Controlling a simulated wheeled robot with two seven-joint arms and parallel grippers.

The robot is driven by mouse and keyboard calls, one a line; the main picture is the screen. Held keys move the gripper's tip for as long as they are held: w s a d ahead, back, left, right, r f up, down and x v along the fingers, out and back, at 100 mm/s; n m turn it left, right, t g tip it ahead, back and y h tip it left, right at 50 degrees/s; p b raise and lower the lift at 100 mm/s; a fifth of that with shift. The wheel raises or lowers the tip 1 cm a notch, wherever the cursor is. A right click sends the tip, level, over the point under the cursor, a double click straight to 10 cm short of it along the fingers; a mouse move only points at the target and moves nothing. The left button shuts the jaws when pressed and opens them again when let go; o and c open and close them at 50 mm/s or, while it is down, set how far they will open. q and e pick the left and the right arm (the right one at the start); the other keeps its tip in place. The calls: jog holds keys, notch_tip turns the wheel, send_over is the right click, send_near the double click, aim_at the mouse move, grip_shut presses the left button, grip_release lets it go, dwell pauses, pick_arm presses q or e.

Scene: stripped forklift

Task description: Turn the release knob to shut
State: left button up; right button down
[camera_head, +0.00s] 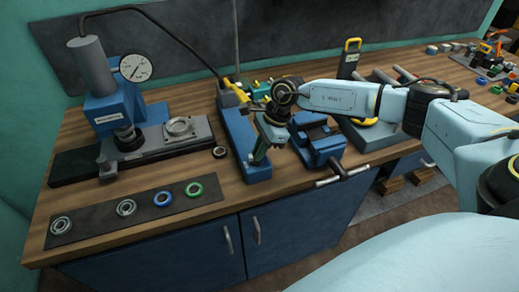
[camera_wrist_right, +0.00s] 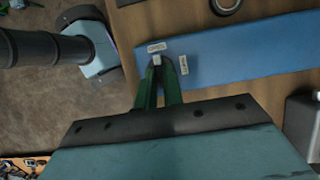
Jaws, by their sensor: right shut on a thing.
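The release knob (camera_wrist_right: 157,60) is a small pale piece near the end of a long blue base (camera_wrist_right: 235,48) in the right wrist view. Two small white labels sit by it, one beyond it (camera_wrist_right: 156,47) and one to its right (camera_wrist_right: 184,65); their wording is too small to read surely. My right gripper (camera_wrist_right: 158,66) has its green fingers closed around the knob. In the head view my right gripper (camera_head: 257,157) points down at the front part of the blue base (camera_head: 236,130) and hides the knob. The knob's turn angle is unclear. My left gripper is not in view.
A blue vise (camera_head: 322,145) stands just right of the gripper. A press with a round gauge (camera_head: 135,68) stands at the left, with a black hose running over. Several rings lie on a dark mat (camera_head: 90,222). The wooden bench front is clear near the base.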

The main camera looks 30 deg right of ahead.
jog(key=shift+m, duration=0.3)
jog(key=m, duration=0.1)
jog(key=m+t+p, duration=0.1)
jog(key=m+p, duration=0.1)
jog(key=shift+s+a+r+m+h, duration=0.1)
jog(key=shift+s+m+h, duration=0.2)
jog(key=shift+h, duration=0.1)
jog(key=m+p, duration=0.1)
jog(key=m, duration=0.1)
jog(key=m+t+h, duration=0.1)
jog(key=m, duration=0.1)
jog(key=shift+a+t+p, duration=0.2)
jog(key=shift+t+p, duration=0.1)
jog(key=shift+p, duration=0.1)
jog(key=m+h, duration=0.1)
jog(key=m, duration=0.3)
jog(key=shift+s+a+t, duration=0.1)
jog(key=shift+a+t, duration=0.05)
jog(key=shift+t, duration=0.15)
jog(key=m+h+b, duration=0.1)
jog(key=m, duration=0.1)
jog(key=m+h, duration=0.1)
jog(key=m, duration=0.2)
jog(key=shift+a+m+h+b, duration=0.2)
jog(key=shift+m+h+b, duration=0.1)
jog(key=shift+b, duration=0.05)
jog(key=c, duration=1.5)
grip_release()
